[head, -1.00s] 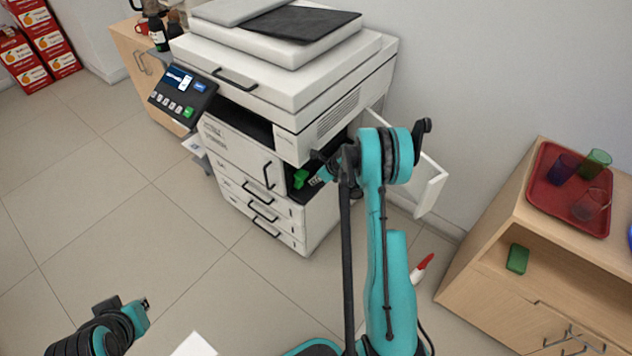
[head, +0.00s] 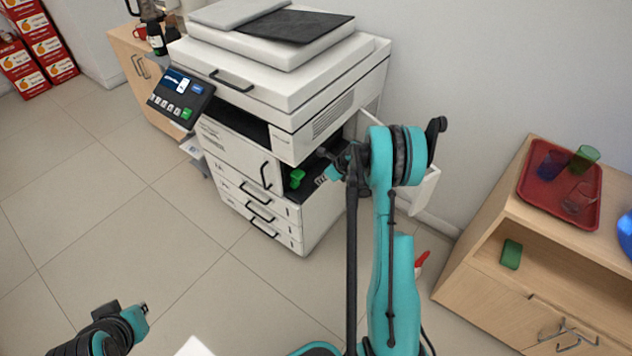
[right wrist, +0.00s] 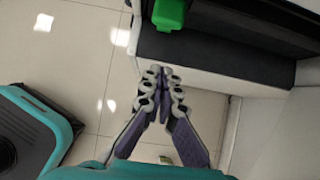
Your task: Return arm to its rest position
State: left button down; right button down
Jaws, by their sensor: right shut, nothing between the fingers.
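My right arm (head: 395,235) rises in the middle of the head view, in front of the copier's right side. Its gripper (right wrist: 162,75) shows in the right wrist view, shut and empty, with the fingertips together. The fingertips are close to the copier's dark open compartment (right wrist: 215,45), just below a green part (right wrist: 170,12) inside it.
The white copier (head: 275,90) stands open on its right side, with a white door (head: 425,190) swung out beside my right arm. A wooden cabinet (head: 490,235) with a red tray (head: 535,190) of cups stands at the right. Tiled floor (head: 110,230) is free at the left.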

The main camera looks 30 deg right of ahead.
notch_tip(320, 180, up, 8)
jog(key=s+p, duration=0.1)
jog(key=p, duration=0.1)
jog(key=shift+s+d+f, duration=0.15)
jog(key=shift+d+f, duration=0.1)
jog(key=shift+d, duration=0.15)
jog(key=s+a+r+n+h, duration=0.1)
jog(key=s+a+r+n, duration=0.4)
jog(key=a+r+n, duration=0.3)
jog(key=s+a+r+n, duration=0.4)
jog(key=a+r+n, duration=0.3)
jog(key=r, duration=0.2)
jog(key=s+a+r+n, duration=0.1)
jog(key=s+a+n, duration=0.3)
jog(key=s+n, duration=0.4)
jog(key=s+a+r+n+t+h, duration=0.1)
jog(key=s+a+n, duration=0.4)
jog(key=s+n, duration=0.3)
jog(key=shift+s+r+h, duration=0.25)
jog(key=shift+s+h, duration=0.05)
jog(key=shift+s, duration=0.55)
